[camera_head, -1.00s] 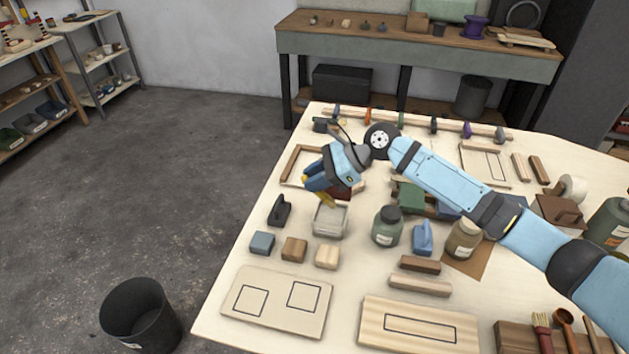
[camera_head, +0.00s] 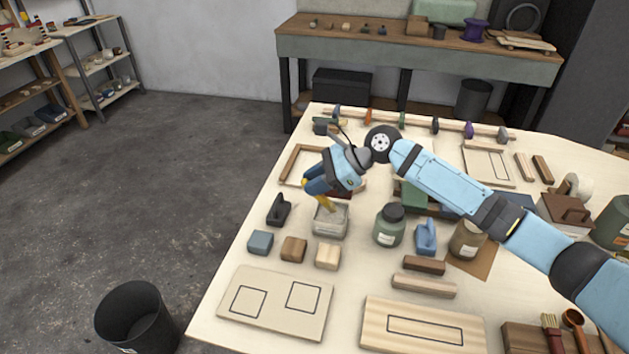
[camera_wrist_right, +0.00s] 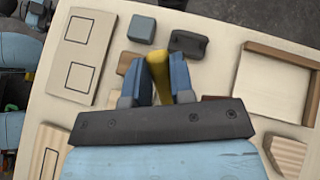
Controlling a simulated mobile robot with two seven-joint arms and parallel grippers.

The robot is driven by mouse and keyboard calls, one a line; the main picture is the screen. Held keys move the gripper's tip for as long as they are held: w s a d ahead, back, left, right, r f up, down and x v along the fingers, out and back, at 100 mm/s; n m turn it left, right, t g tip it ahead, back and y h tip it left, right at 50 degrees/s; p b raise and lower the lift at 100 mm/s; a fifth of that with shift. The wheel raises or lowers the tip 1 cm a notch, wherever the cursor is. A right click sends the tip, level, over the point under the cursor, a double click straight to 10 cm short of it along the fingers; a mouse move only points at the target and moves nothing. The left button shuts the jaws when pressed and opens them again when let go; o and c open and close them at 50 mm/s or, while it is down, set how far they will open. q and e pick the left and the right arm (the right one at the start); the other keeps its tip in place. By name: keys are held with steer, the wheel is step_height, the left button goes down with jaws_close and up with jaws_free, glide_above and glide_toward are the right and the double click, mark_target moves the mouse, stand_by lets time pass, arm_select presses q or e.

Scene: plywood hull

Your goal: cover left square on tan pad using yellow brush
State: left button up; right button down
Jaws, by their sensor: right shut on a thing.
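The tan pad (camera_head: 275,318) lies at the table's front left, with two outlined squares. The left square (camera_head: 248,301) is bare inside its outline. My right gripper (camera_head: 318,186) is shut on the yellow brush (camera_head: 326,202), whose lower end is over a small grey tray (camera_head: 330,229); I cannot tell if it touches the contents. In the right wrist view the yellow brush handle (camera_wrist_right: 157,68) sits between the two blue fingers, and the pad (camera_wrist_right: 81,49) is at upper left. Its bristles are hidden there. My left gripper is not in view.
Blue, brown and pale blocks (camera_head: 294,249) stand between tray and pad. A black tool (camera_head: 279,210) is left of the tray. A green jar (camera_head: 389,226) is right of it. A black bin (camera_head: 136,318) stands on the floor.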

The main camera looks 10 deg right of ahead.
steer(key=shift+f, duration=0.5)
stand_by(0.9)
steer(key=shift+r+p, duration=0.8)
steer(key=shift+p, duration=0.45)
step_height(320, 180, up, 4)
steer(key=p, duration=0.5)
steer(key=r+p, duration=0.1)
steer(key=p, duration=0.1)
steer(key=shift+r+p, duration=0.3)
steer(key=shift+f, duration=0.1)
